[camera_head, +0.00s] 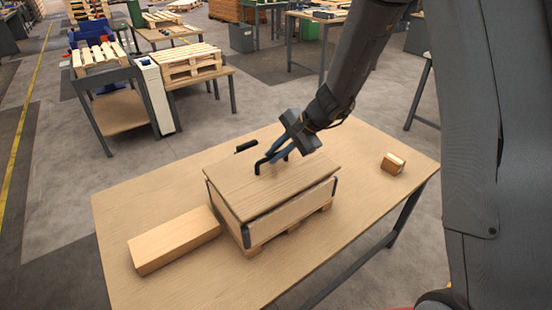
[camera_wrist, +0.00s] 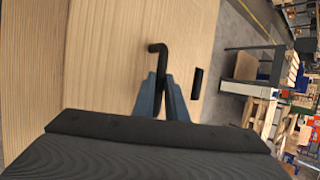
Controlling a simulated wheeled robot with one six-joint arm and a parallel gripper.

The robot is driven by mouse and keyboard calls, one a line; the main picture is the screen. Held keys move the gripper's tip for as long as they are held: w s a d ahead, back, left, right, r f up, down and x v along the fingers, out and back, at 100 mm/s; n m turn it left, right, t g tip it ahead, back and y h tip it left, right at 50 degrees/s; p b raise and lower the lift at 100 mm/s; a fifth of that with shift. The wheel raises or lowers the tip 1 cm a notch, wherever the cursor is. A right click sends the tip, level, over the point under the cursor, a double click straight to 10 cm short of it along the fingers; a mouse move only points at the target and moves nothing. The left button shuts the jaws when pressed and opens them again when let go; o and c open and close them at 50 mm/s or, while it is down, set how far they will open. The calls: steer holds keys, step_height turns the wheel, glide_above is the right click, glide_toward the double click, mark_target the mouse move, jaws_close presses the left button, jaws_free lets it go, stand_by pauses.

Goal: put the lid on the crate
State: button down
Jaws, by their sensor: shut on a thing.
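The crate (camera_head: 291,216) is a wooden box with dark corner brackets, standing on the wooden table in the head view. The lid (camera_head: 235,190) is a flat wooden panel lying over the crate's top, a little askew at the near edge. A black handle stands up from the lid; it shows in the wrist view (camera_wrist: 155,49). My gripper (camera_head: 268,160) is above the lid, with its blue fingers shut on the handle. The wrist view shows the fingertips (camera_wrist: 162,82) around the handle's lower part. Whether the lid is fully seated all around cannot be told.
A long wooden block (camera_head: 172,240) lies left of the crate on the table (camera_head: 330,255). A small wooden block (camera_head: 393,163) lies to the right. A small black piece (camera_head: 246,146) shows behind the lid. The table's right front is clear.

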step_height(320, 180, down, 2)
steer(key=shift+f+b, duration=0.3)
stand_by(0.3)
steer(key=c, duration=1.8)
jaws_free()
steer(key=shift+o, duration=0.2)
steer(key=shift+r, duration=0.1)
